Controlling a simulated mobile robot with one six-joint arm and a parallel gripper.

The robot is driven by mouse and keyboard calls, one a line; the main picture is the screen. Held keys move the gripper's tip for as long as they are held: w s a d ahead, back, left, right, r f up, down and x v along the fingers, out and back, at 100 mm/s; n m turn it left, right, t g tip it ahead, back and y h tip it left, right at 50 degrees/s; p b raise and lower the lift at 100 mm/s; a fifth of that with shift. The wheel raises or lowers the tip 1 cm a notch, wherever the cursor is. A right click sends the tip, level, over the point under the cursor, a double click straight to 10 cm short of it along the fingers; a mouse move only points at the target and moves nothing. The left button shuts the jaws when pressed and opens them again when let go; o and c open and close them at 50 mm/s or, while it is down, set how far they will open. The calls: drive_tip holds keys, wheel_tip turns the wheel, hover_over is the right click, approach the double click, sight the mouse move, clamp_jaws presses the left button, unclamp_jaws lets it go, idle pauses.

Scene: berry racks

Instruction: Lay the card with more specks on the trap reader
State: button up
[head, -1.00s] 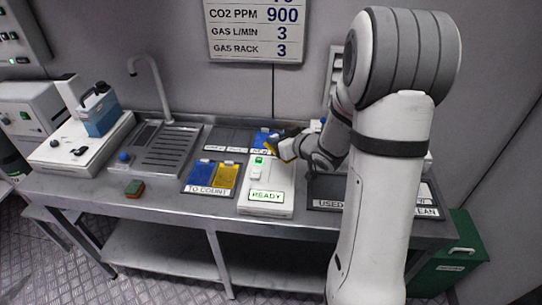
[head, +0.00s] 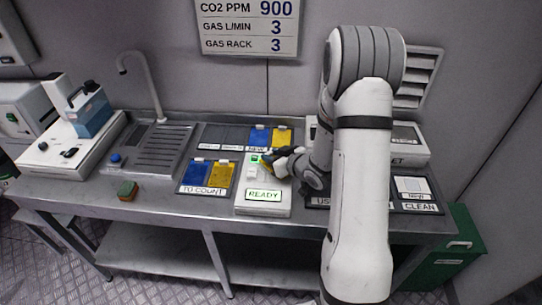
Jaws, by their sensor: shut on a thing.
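The trap reader (head: 263,212) is a white box near the middle of the bench, with a lit READY screen. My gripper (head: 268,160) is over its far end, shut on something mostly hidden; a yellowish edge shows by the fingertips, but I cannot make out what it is. A blue card (head: 196,175) and a yellow card (head: 220,177) lie in the TO COUNT tray (head: 204,190) left of the reader. Another blue card (head: 259,137) and yellow card (head: 281,136) sit in the rack behind. Specks are too small to tell.
A sink drainer (head: 163,150) with a tap, a sponge (head: 128,191) and a white machine with a blue bottle (head: 94,115) stand to the left. Trays labelled USED and CLEAN (head: 419,207) lie right, partly behind my arm. A green bin (head: 455,250) stands beside the bench.

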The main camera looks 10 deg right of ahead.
drive_tip(key=shift+f+b, duration=0.6)
drive_tip(key=shift+b, duration=0.1)
drive_tip(key=o, duration=0.9)
drive_tip(key=shift+o, duration=0.2)
drive_tip(key=shift+r, duration=0.1)
